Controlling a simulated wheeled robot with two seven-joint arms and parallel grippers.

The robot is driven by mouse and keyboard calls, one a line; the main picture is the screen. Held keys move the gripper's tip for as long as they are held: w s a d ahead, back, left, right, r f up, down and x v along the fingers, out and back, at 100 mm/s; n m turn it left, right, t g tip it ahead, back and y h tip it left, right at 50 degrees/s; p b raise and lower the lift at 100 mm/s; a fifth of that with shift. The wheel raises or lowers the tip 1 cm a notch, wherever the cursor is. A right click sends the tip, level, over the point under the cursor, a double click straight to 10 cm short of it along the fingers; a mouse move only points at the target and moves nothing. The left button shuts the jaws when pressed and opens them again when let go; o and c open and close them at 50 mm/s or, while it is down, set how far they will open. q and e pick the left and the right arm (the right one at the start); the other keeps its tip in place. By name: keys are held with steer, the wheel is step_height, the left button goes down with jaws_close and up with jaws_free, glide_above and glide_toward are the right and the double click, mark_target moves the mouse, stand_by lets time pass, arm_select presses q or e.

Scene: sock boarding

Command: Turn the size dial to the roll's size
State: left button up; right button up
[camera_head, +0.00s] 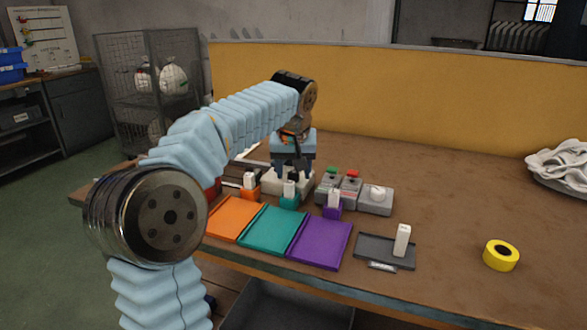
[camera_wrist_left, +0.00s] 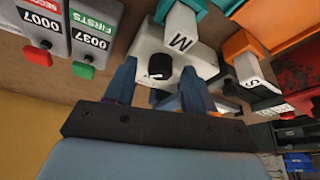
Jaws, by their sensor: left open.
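A white box with a black dial (camera_wrist_left: 160,66) shows in the left wrist view. In the head view the white box (camera_head: 305,184) is partly covered by my left gripper (camera_head: 291,170), and its dial is hidden. My left gripper points down over the box and is open. In the wrist view its fingers (camera_wrist_left: 158,78) stand on either side of the dial with gaps; I cannot tell their height above it. The dial's setting is not readable. A yellow roll (camera_head: 501,255) lies at the right on the table; no size on it is readable. My right gripper is not in view.
White tags marked M (camera_wrist_left: 181,41) and S (camera_wrist_left: 248,68) stand near the box. Orange (camera_head: 235,216), teal (camera_head: 268,229) and purple (camera_head: 320,243) trays lie in front. Counters with green and red buttons (camera_head: 350,190) stand right of the box. A grey tray (camera_head: 375,251) holds a white block.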

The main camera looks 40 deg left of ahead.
arm_select(q)
steer(key=shift+f, duration=0.1)
jaws_close()
stand_by(0.3)
steer(key=shift+n, duration=0.3)
steer(key=n+g+y, duration=0.1)
steer(key=n, duration=0.2)
steer(key=shift+w+d+n, duration=0.1)
steer(key=shift+w+n, duration=0.05)
steer(key=shift+n, duration=0.15)
steer(key=n+g, duration=0.1)
steer(key=n, duration=0.3)
steer(key=shift+w+n+g+y, duration=0.15)
steer(key=shift+n+g+y, duration=0.15)
steer(key=shift+g+y, duration=0.1)
steer(key=n+g, duration=0.1)
steer(key=n, duration=0.1)
steer(key=n+g, duration=0.1)
steer(key=n, duration=0.1)
steer(key=shift+w+n, duration=0.2)
steer(key=shift+n, duration=0.1)
steer(key=shift+w+n+g+h, duration=0.15)
steer(key=shift+n+g, duration=0.25)
steer(key=shift+n, duration=0.7)
steer(key=shift+s+n+g+h, duration=0.1)
steer(key=shift+n+g+h, duration=0.25)
steer(key=shift+n, duration=0.75)
